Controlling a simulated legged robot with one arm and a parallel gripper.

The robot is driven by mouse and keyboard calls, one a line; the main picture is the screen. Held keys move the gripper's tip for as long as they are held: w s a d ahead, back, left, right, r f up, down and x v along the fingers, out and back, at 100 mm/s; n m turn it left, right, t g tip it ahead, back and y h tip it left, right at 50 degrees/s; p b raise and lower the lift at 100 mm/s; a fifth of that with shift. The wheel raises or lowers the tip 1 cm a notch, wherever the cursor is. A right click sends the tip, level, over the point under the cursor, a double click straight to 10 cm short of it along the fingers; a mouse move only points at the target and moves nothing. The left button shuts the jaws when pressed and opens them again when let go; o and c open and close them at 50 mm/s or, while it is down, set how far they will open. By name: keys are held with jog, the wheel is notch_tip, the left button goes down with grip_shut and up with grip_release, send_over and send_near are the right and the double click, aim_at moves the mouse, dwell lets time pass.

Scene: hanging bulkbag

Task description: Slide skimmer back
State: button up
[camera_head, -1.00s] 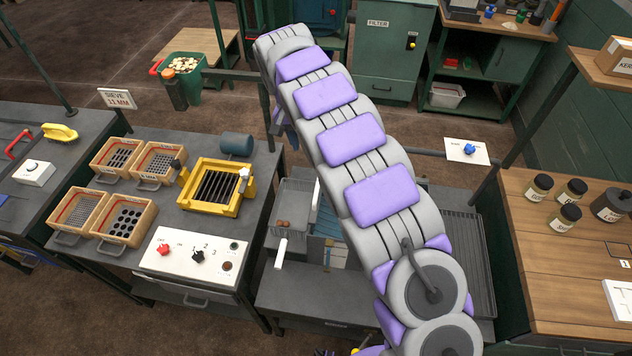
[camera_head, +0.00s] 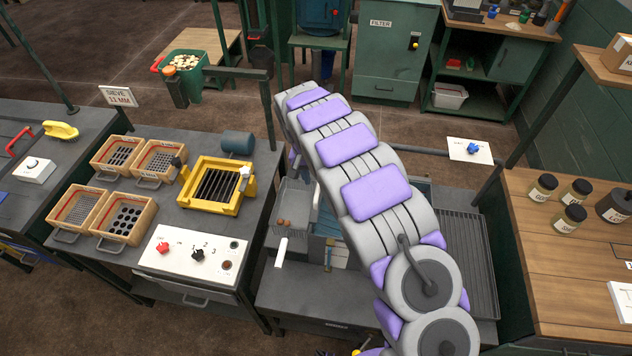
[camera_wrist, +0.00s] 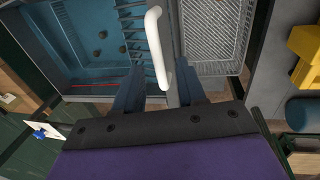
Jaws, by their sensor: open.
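In the wrist view a white bar handle (camera_wrist: 156,45), which looks like the skimmer's, stands at the edge of a blue tank (camera_wrist: 85,50). A row of blue tines (camera_wrist: 132,28) lies just left of the handle. My gripper (camera_wrist: 160,72) is open, with one finger on each side of the handle's lower end. I cannot tell whether either finger touches it. In the head view a white upright bar (camera_head: 316,196) shows beside my arm. My arm hides the gripper and most of the tank there.
A wire mesh basket (camera_wrist: 215,35) sits right of the handle in the wrist view. In the head view, a yellow sieve frame (camera_head: 211,190) and a control panel (camera_head: 193,250) are on the left. A ribbed grey tray (camera_head: 468,260) and a wooden bench (camera_head: 560,260) are on the right.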

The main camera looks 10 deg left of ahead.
jog(key=shift+d+f, duration=0.25)
jog(key=shift+f, duration=0.9)
jog(key=shift+c, duration=0.3)
grip_shut()
